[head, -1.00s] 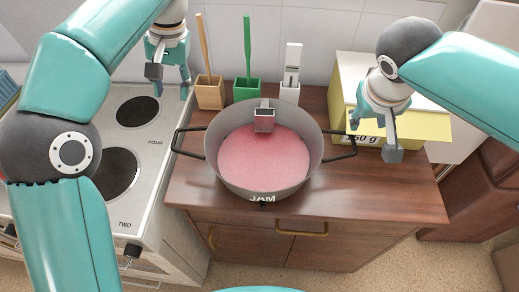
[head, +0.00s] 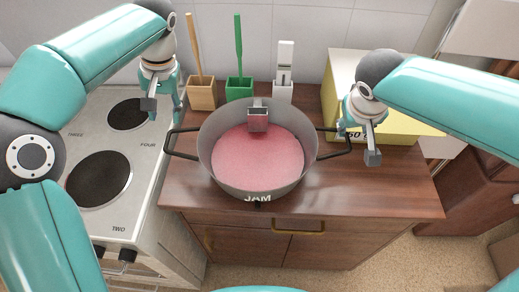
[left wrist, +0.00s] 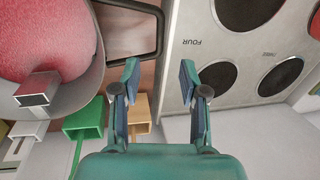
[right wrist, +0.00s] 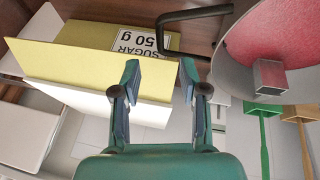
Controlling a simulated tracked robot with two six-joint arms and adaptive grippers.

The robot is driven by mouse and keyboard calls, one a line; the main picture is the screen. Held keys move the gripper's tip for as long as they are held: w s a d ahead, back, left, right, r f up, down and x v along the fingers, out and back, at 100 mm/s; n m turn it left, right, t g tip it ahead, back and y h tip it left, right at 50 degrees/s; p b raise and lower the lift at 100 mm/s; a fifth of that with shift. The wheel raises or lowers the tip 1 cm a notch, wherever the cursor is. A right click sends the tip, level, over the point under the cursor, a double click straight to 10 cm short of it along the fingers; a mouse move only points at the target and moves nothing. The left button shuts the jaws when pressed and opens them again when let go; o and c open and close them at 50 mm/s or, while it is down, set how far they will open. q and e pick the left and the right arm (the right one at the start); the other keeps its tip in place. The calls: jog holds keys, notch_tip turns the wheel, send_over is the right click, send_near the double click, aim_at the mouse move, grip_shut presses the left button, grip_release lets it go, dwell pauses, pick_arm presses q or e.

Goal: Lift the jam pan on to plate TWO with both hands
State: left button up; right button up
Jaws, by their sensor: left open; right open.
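The grey jam pan (head: 205,150), marked JAM and full of pink jam, sits on the wooden dresser top. It has a black loop handle on the left (head: 167,147) and another on the right (head: 350,148). Plate TWO (head: 99,179) is the bare dark front disc on the stove. My left gripper (head: 164,108) is open and empty, behind the left handle near the stove's edge; that handle (left wrist: 128,52) shows ahead in the left wrist view. My right gripper (head: 356,143) is open and empty beside the right handle, which shows ahead in the right wrist view (right wrist: 183,14).
A yellow sugar box (head: 405,128) stands close behind my right gripper. Wooden (head: 202,94), green (head: 240,89) and white (head: 282,94) holders with upright tools stand behind the pan. A metal bracket (head: 258,121) hangs inside the pan's back rim. Plate FOUR (head: 127,114) is bare.

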aim_at(168, 137)
pick_arm(q)
jog(key=f, duration=0.3)
jog(key=a+f, duration=0.1)
jog(key=f, duration=0.2)
jog(key=a+f, duration=0.1)
jog(key=f, duration=0.3)
pick_arm(e)
jog(key=x, duration=1)
jog(key=shift+f, duration=0.2)
pick_arm(q)
grip_shut()
pick_arm(e)
grip_shut()
pick_arm(q)
jog(key=shift+w, duration=0.1)
pick_arm(e)
jog(key=shift+w+r, duration=0.1)
jog(key=shift+r, duration=0.05)
